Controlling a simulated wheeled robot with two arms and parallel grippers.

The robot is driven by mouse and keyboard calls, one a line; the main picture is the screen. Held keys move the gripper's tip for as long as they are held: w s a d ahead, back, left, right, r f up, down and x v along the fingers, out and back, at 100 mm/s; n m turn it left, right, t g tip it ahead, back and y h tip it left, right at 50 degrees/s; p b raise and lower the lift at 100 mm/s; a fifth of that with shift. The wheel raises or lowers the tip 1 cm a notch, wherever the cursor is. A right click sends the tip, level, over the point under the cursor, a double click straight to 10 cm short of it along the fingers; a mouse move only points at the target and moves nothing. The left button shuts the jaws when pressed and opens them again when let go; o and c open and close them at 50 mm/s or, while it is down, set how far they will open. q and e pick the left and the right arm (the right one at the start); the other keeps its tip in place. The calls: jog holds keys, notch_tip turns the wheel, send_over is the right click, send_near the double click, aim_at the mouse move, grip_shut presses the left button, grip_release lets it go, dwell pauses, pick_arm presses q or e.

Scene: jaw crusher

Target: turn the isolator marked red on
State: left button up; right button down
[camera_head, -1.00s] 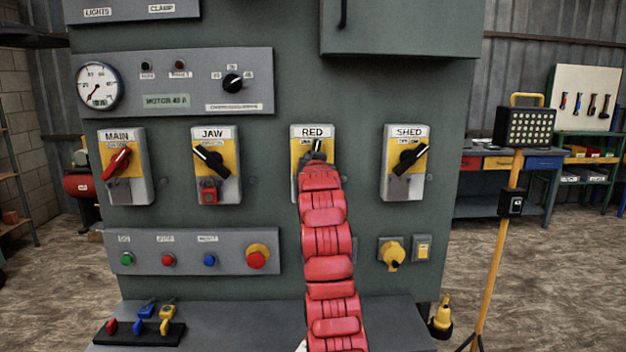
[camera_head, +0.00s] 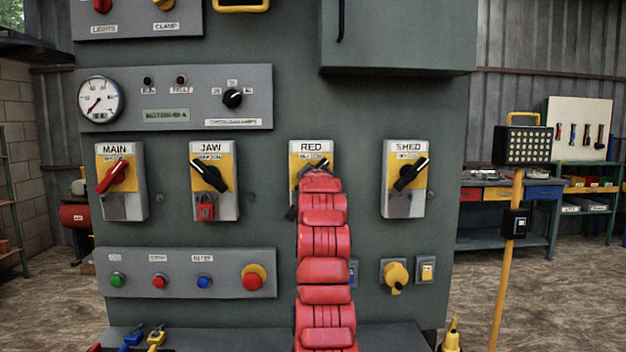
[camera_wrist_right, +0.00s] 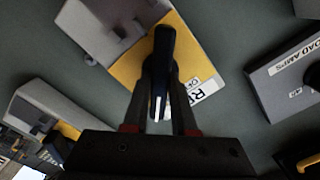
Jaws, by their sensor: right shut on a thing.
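The isolator marked RED (camera_head: 299,149) is a grey box with a yellow plate and a black rotary handle on the green cabinet. My red right arm comes up from below in the head view and covers its lower part. My right gripper (camera_head: 314,173) is at the handle. In the right wrist view the gripper (camera_wrist_right: 160,88) has its two fingers on either side of the black handle (camera_wrist_right: 162,58), shut on it. The isolator's yellow plate (camera_wrist_right: 128,68) shows behind. In the head view the handle is mostly hidden and its visible end leans to the upper right. My left gripper is not in view.
The JAW isolator (camera_head: 228,150) with a red padlock (camera_head: 205,208) is to the left, beside MAIN (camera_head: 137,207). SHED (camera_head: 390,160) is to the right. A button panel (camera_head: 130,260) lies below. A lamp stand (camera_head: 516,190) stands right of the cabinet.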

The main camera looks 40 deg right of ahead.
dwell(0.3)
jog(key=c, duration=0.7)
grip_release()
jog(key=b+v, duration=0.1)
jog(key=v, duration=1.6)
jog(key=shift+s+a+f+b, duration=0.1)
jog(key=shift+a+b, duration=0.1)
jog(key=shift+b, duration=0.15)
